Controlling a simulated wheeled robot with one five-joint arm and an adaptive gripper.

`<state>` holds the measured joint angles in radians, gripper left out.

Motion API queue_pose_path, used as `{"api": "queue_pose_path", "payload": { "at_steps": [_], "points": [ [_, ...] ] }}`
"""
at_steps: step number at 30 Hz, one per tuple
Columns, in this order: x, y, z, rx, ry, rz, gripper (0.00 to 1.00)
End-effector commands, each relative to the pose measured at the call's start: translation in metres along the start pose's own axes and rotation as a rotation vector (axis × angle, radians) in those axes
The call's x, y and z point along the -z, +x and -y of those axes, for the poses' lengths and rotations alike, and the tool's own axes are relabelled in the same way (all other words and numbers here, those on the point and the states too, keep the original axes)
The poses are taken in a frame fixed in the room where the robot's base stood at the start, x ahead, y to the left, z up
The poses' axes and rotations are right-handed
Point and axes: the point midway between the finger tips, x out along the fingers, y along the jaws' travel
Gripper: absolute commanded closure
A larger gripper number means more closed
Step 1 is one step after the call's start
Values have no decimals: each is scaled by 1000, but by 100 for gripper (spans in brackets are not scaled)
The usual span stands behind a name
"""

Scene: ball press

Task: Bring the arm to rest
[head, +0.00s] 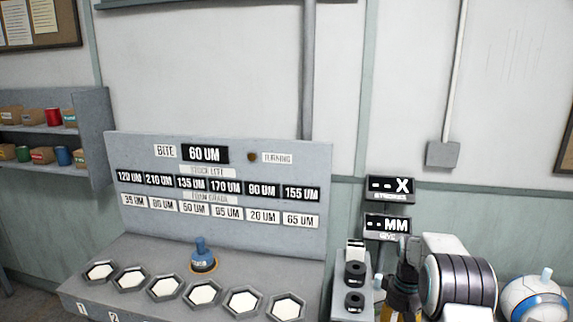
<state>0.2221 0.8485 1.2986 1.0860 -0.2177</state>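My arm shows at the lower right as a white cylinder with dark bands. A dark part that looks like my gripper (407,262) is to the left of it, beside a small grey stand. Its fingers cannot be made out, so I cannot tell whether it is open or shut, or whether it holds anything. An orange-yellow thing (400,301) shows just below the dark part, cut by the bottom edge.
A grey console (150,228) with number labels has a row of several hexagonal pads and a blue knob (202,255). Two dark displays (390,190) read "-- X" and "-- MM". A white ball-like thing (530,299) stands at far right. Shelves (85,100) are at left.

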Motion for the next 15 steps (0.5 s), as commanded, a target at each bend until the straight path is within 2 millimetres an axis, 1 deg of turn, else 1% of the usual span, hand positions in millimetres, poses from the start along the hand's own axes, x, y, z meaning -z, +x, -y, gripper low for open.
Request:
{"api": "queue_pose_path", "payload": {
  "at_steps": [1,4,7,11,15],
  "points": [
    [-16,-3,5,2,35,12,60],
    [-47,-10,14,3,100,27,60],
    [-80,-21,26,2,144,32,60],
    [-127,-38,41,-1,174,27,60],
    [-176,-55,57,-4,164,9,60]
  ]
}}
